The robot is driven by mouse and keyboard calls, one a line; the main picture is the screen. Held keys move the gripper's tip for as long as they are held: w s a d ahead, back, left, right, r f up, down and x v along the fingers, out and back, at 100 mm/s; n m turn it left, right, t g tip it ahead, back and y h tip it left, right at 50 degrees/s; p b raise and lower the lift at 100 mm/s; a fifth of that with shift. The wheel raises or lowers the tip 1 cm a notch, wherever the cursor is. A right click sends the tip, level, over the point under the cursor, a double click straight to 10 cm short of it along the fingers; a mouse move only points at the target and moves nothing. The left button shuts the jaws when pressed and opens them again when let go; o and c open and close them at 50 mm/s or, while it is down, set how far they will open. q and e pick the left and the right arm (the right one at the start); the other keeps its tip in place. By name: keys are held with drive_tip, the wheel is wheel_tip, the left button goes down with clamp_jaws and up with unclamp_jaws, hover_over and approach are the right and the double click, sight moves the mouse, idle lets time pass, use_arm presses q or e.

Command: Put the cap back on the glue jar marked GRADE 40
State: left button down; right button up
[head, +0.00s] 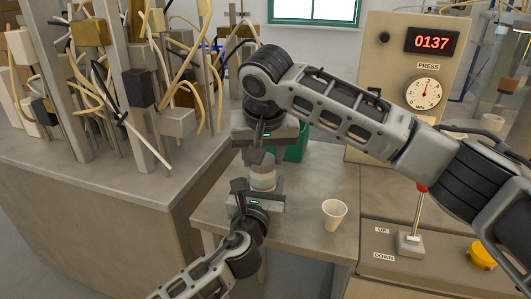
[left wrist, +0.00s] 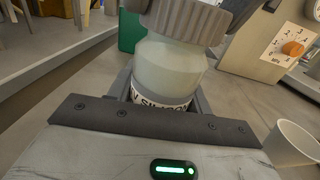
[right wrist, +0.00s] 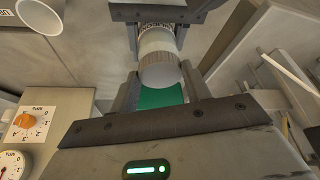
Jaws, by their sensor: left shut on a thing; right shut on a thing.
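A pale, cloudy glue jar (left wrist: 168,68) stands upright in my left gripper (head: 262,188), which is shut on its lower body. Its white label (left wrist: 160,101) is partly hidden by the gripper, and the grade marking cannot be read. The grey ribbed cap (left wrist: 186,20) is at the jar's top, in line with it and appearing to touch. My right gripper (head: 263,158) is above, pointing down and shut on the cap. In the right wrist view the cap (right wrist: 160,71) sits between my right fingers. Whether it is fully seated cannot be told.
A white paper cup (head: 334,213) stands on the table (head: 300,240) to the right of the jar. A green container (head: 297,147) is behind the grippers. A press with gauge (head: 423,93) and red-handled lever (head: 421,190) stands right. A cable-covered rack (head: 110,80) is left.

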drive_tip(key=m+h, duration=0.1)
drive_tip(key=m, duration=0.2)
drive_tip(key=a+m+h, duration=0.1)
drive_tip(key=m, duration=0.2)
drive_tip(key=shift+a+m+g+h, duration=0.1)
drive_tip(key=shift+m+g+h, duration=0.2)
drive_tip(key=shift+m, duration=0.1)
use_arm(q)
drive_tip(key=shift+f, duration=0.1)
use_arm(e)
drive_tip(key=m, duration=0.1)
drive_tip(key=m+h, duration=0.1)
drive_tip(key=m, duration=0.1)
drive_tip(key=m+g, duration=0.1)
drive_tip(key=shift+w+a+r+m, duration=0.1)
drive_tip(key=shift+w+m, duration=0.2)
drive_tip(key=shift+m, duration=0.1)
drive_tip(key=m+g+h, duration=0.1)
drive_tip(key=m, duration=0.1)
drive_tip(key=shift+w+m, duration=0.1)
drive_tip(key=shift+m, duration=0.3)
drive_tip(key=o, duration=0.9)
drive_tip(key=shift+o, duration=0.2)
drive_tip(key=shift+r, duration=2.2)
